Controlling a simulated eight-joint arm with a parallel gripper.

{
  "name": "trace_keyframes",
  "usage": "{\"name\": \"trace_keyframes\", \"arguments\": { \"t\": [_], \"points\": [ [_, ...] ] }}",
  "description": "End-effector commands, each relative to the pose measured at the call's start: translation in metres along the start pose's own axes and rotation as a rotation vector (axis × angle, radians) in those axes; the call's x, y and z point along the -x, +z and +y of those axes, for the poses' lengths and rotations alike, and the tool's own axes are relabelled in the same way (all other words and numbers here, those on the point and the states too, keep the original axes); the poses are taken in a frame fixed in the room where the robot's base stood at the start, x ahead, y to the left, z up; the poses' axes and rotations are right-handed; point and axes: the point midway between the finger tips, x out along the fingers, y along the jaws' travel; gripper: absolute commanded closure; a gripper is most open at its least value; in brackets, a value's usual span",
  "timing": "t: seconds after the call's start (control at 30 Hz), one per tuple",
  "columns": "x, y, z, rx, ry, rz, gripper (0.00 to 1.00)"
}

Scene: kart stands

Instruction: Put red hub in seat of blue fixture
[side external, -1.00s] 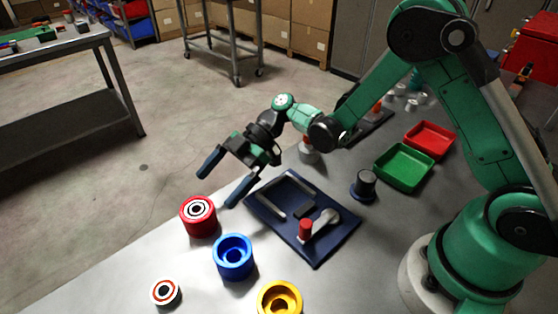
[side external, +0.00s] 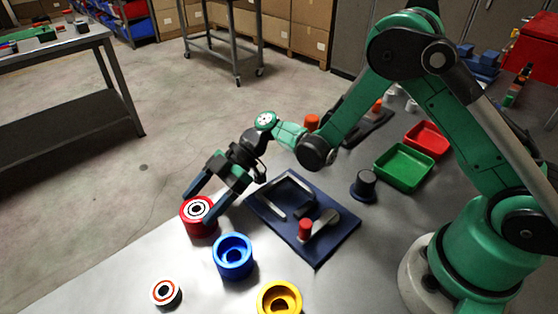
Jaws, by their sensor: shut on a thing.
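The red hub (side external: 198,228), a red cylinder with a white-and-black ringed top, stands upright on the grey table. My gripper (side external: 198,206) reaches down over it from the upper right, one finger on each side, and is shut on it. The near finger hides part of its right side. The blue fixture (side external: 233,268) is a round blue cup just to the lower right of the red hub and apart from it. Its round seat is open at the top and looks empty.
A yellow fixture (side external: 268,304) and a small white ringed part (side external: 165,293) stand near the front. A dark blue board (side external: 335,245) with a red peg and grey bars lies to the right. Green (side external: 404,167) and red (side external: 427,139) trays are farther back.

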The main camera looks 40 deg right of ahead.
Motion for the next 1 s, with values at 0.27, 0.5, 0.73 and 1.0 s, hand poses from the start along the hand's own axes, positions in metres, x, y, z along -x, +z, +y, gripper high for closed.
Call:
{"name": "trace_keyframes", "arguments": {
  "t": [0.27, 0.5, 0.73, 1.0],
  "points": [
    [0.001, -0.002, 0.0, 0.0, 0.0, 0.002, 1.0],
    [0.009, -0.017, 0.0, 0.0, 0.0, 0.002, 1.0],
    [0.035, -0.064, 0.0, 0.0, 0.0, 0.002, 1.0],
    [0.07, -0.128, -0.001, 0.0, 0.0, 0.002, 1.0]
  ]
}}
